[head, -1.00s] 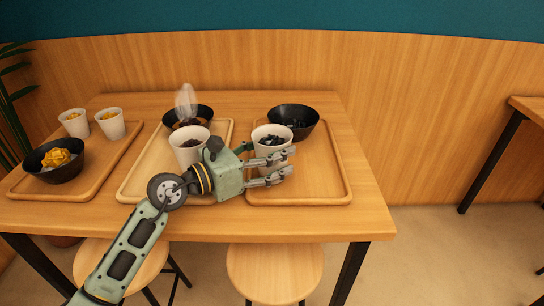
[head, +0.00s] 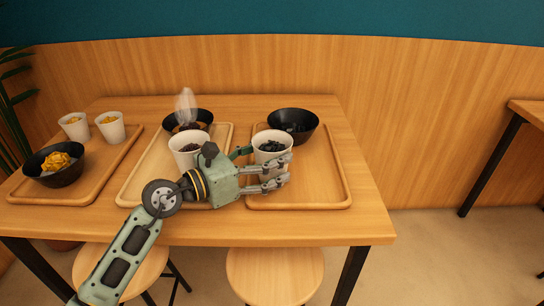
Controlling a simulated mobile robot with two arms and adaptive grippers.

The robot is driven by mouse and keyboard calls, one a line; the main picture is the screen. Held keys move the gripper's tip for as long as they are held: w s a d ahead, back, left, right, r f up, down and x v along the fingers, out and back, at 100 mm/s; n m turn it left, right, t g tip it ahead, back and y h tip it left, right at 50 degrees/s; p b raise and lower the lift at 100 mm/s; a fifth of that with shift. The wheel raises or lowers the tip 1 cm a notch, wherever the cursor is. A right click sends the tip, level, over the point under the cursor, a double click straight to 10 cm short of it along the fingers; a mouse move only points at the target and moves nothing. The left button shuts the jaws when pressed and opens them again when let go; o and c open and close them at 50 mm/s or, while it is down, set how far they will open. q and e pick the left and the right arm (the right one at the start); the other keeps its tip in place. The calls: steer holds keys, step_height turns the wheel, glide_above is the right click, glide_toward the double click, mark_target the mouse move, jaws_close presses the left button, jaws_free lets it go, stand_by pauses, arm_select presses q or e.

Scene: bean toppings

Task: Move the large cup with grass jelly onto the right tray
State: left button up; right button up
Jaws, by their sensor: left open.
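The large white cup with dark grass jelly (head: 271,143) stands upright at the left part of the right tray (head: 335,190). My left gripper (head: 277,172) is open, with its fingers at the near side of this cup and partly covering its lower half. I cannot tell whether the fingers touch it. A black bowl with dark pieces (head: 293,124) sits at the back of the right tray. My right gripper is not in view.
The middle tray (head: 143,178) holds a white cup with dark beans (head: 187,148) and a black bowl (head: 178,125) with steam-like wisps above. The left tray (head: 100,178) holds two white cups and a black bowl (head: 58,172) with yellow topping. The right tray's right half is clear.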

arm_select(q)
steer(key=v, duration=0.6)
steer(key=shift+s+a, duration=0.15)
steer(key=shift+a, duration=0.1)
